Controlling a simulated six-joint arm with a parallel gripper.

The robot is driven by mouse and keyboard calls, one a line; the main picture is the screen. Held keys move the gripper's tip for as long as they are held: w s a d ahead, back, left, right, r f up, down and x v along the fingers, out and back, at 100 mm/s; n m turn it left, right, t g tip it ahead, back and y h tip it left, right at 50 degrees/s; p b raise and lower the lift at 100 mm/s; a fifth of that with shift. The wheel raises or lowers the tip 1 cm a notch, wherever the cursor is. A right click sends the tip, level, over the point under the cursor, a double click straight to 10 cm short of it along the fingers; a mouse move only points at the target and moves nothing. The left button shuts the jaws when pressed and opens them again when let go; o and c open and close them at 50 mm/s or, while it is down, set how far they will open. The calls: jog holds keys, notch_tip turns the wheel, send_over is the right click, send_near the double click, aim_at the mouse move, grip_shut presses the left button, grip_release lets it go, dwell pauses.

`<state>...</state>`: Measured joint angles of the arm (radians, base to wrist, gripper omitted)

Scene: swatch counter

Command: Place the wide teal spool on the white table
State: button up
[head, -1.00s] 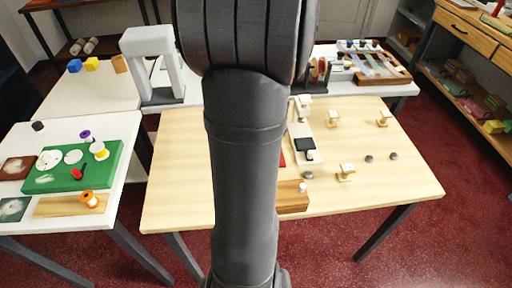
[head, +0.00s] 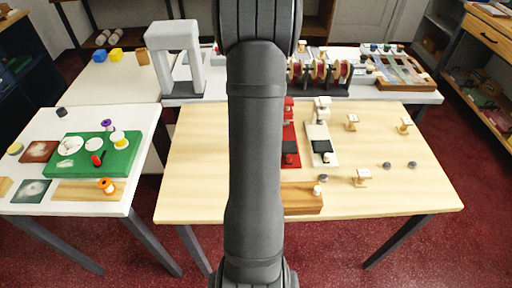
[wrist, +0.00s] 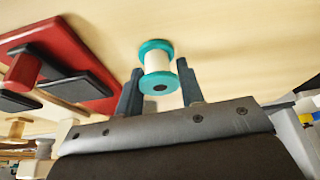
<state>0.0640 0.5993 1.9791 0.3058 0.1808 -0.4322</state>
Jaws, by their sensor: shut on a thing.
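The wide teal spool (wrist: 157,61), with teal rims and a white middle, sits between the two dark fingers of my gripper (wrist: 159,70) in the wrist view. My gripper is shut on it. Pale wood lies behind it; I cannot tell how high it is held. In the head view my arm hides both gripper and spool. A white table (head: 30,132) stands at the left, with a green board (head: 120,165) and several small things on it. Another white table (head: 188,99) stands at the back, so I cannot tell which one is named.
The pale wooden table (head: 195,180) fills the middle. It bears a red device (head: 291,155), also in the wrist view (wrist: 95,75), a white device (head: 318,133) and small blocks. A grey arch (head: 173,60) and a reel rack (head: 320,75) stand behind. The wooden table's left part is clear.

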jog(key=shift+f, duration=0.1)
jog(key=o, duration=1)
jog(key=shift+o, duration=0.2)
jog(key=v, duration=1.1)
jog(key=shift+o, duration=0.4)
jog(key=shift+s+r, duration=0.15)
jog(key=shift+r, duration=0.5)
